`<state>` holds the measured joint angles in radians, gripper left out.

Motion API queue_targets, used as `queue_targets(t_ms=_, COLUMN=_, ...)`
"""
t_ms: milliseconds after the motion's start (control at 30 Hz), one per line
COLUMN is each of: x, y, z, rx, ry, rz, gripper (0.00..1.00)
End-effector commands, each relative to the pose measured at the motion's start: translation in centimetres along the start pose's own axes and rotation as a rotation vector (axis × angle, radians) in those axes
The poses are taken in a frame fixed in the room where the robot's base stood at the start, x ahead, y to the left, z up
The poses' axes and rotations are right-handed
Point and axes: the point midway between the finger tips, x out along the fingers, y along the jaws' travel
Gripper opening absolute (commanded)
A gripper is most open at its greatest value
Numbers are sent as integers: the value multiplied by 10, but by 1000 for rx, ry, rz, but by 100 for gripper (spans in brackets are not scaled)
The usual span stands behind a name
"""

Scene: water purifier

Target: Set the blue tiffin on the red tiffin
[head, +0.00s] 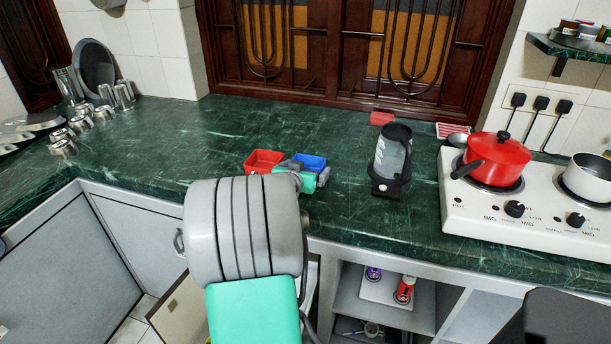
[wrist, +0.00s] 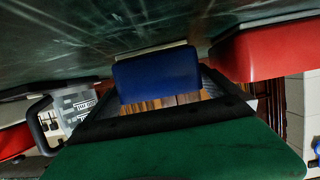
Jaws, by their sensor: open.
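The red tiffin (head: 264,161) is an open square box on the green counter. The blue tiffin (head: 311,161) stands on the counter just to its right, partly hidden by my gripper (head: 303,170). In the wrist view, which looks upside down, the blue tiffin (wrist: 155,77) lies ahead between the dark fingers of my open gripper (wrist: 160,95). I cannot tell whether the fingers touch it. The red tiffin (wrist: 265,50) is at the right of that view, apart from the fingers.
A kettle (head: 392,155) stands right of the tiffins, with a stove (head: 540,205) and red pot (head: 495,160) beyond. A small red piece (head: 382,118) lies behind the kettle. Steel cups (head: 83,119) and plates stand far left. The counter (head: 165,145) left of the red tiffin is clear.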

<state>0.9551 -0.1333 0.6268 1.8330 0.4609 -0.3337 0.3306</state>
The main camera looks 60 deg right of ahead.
Motion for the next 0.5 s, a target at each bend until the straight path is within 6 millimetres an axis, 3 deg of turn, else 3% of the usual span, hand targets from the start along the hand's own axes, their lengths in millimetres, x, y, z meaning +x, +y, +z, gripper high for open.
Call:
queue_targets(t_ms=100, x=13, y=0, z=1, rx=0, ry=-2, rz=-1, gripper=100)
queue_targets(t_ms=300, x=14, y=-2, z=1, rx=-1, ry=-1, rz=-5, gripper=100)
queue_targets(t_ms=500, x=13, y=-3, z=1, rx=-1, ry=-1, rz=-5, gripper=84)
